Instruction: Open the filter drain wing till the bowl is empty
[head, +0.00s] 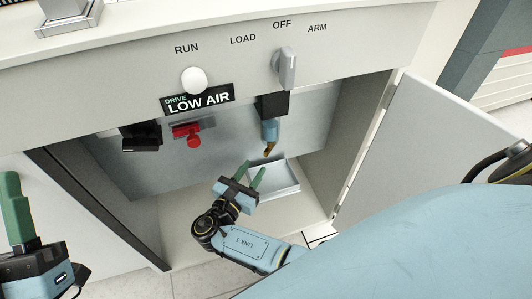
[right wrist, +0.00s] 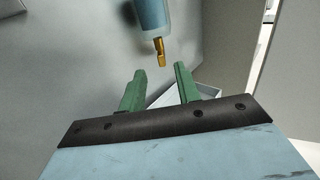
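The filter bowl (head: 270,130) is a blue translucent cup under a black filter head (head: 272,104), inside the open cabinet. The brass drain wing (head: 268,150) sticks out at its bottom. In the right wrist view the drain wing (right wrist: 159,50) hangs ahead of my fingers, with the bowl (right wrist: 152,14) above it. I cannot tell the water level in the bowl. My right gripper (head: 254,171) has green fingers, open and empty, just below and left of the wing, apart from it; its fingers (right wrist: 158,72) also show apart in the wrist view. My left gripper (head: 12,180) is at the left edge, outside the cabinet.
A white tray (head: 284,188) stands below the bowl on the cabinet floor. A red valve knob (head: 188,134) and a black fitting (head: 142,136) are left of the bowl. The open door (head: 430,135) bounds the right. A selector handle (head: 287,68) is on the panel above.

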